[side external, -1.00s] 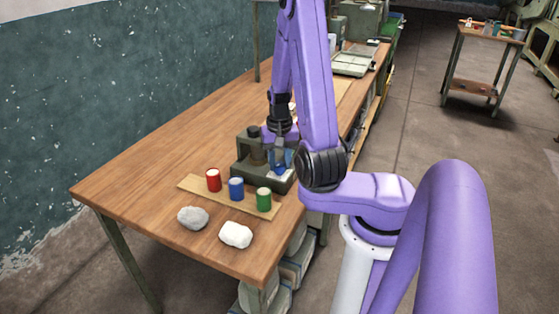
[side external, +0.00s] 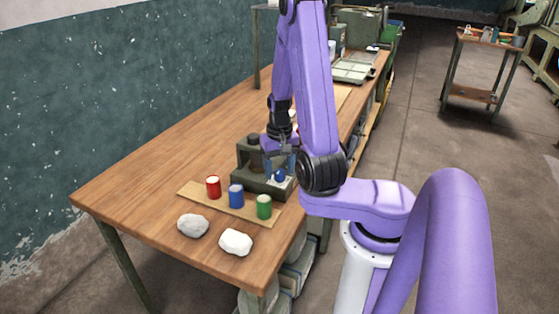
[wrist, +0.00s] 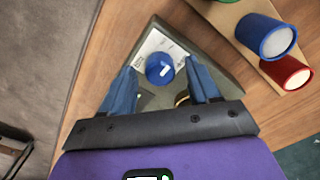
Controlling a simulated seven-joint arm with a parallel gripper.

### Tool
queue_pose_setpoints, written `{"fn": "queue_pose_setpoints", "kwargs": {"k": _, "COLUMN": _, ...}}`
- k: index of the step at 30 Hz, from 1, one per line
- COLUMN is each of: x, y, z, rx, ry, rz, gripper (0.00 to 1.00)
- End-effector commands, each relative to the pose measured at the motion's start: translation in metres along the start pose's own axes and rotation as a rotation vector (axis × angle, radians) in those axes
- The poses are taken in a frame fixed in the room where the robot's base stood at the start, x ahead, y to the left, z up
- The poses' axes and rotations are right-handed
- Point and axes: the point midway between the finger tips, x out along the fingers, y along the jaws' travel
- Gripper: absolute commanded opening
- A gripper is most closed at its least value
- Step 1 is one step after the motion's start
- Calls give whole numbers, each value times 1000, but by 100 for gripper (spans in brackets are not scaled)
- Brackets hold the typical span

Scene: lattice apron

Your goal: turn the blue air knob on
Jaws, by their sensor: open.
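The blue air knob (wrist: 159,68) sits on a grey-green base in the wrist view, with a white mark on its top and a pale printed plate (wrist: 152,45) behind it. In the side view the knob (side external: 280,176) shows small on the dark green device (side external: 252,180). My gripper (wrist: 160,80) is open, its two blue fingers on the left and right of the knob. A small gap seems to show on each side. Whether the fingers are low enough to reach around the knob is hard to tell. In the side view my arm partly hides the device.
Red (side external: 213,187), blue (side external: 236,195) and green (side external: 264,206) cups stand on a tan strip (side external: 188,187) beside the device. The table's left side (side external: 150,180) is clear.

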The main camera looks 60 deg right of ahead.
Motion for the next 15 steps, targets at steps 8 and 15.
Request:
{"fn": "queue_pose_setpoints", "kwargs": {"k": 8, "x": -22, "y": 0, "z": -2, "rx": -1, "ry": 7, "rz": 0, "gripper": 61}}
{"fn": "queue_pose_setpoints", "kwargs": {"k": 15, "x": -59, "y": 0, "z": -1, "rx": 0, "ry": 7, "rz": 0, "gripper": 61}}
